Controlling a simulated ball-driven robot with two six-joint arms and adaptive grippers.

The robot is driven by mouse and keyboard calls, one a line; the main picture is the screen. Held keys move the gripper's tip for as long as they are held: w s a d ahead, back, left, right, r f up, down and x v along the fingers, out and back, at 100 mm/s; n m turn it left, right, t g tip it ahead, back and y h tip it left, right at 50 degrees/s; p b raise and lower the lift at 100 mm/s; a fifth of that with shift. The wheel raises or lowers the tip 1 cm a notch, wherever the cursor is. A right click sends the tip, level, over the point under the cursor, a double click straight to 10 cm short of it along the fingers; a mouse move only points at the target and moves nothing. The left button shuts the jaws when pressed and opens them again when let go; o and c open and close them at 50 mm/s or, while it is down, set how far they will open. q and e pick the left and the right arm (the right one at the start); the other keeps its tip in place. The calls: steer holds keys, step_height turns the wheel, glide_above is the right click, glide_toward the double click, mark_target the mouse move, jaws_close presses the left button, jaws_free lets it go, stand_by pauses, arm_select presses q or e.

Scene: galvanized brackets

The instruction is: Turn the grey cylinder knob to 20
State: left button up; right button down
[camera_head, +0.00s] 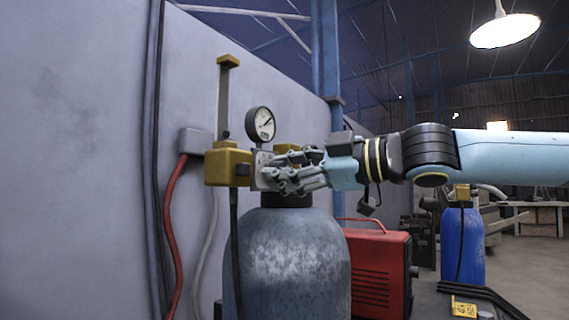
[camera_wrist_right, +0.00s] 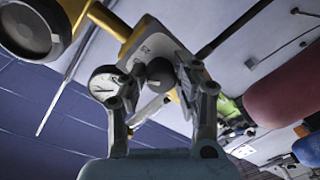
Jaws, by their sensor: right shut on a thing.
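The grey cylinder (camera_head: 290,258) stands upright at the centre of the head view, with a yellow valve block (camera_head: 228,167) and a round white gauge (camera_head: 260,124) above it. My right gripper (camera_head: 275,178) reaches in from the right at the valve and covers the knob there. In the right wrist view, my right gripper (camera_wrist_right: 160,88) has its fingers on both sides of the dark round knob (camera_wrist_right: 160,72), shut on it. A pale scale plate (camera_wrist_right: 146,46) with small numbers lies behind the knob; the reading is too small to tell. My left gripper is not in view.
A red machine (camera_head: 375,272) stands right of the grey cylinder. A blue cylinder (camera_head: 462,245) stands farther back at the right. A red hose (camera_head: 172,235) and dark cables hang along the grey wall (camera_head: 85,130) at the left.

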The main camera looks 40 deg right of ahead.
steer(key=shift+f, duration=0.1)
stand_by(0.4)
steer(key=c, duration=1)
jaws_free()
step_height(320, 180, up, 9)
steer(key=shift+s+d, duration=0.1)
steer(key=shift+d, duration=0.05)
steer(key=shift+a+r, duration=0.2)
steer(key=shift+r, duration=0.35)
steer(key=shift+d, duration=0.1)
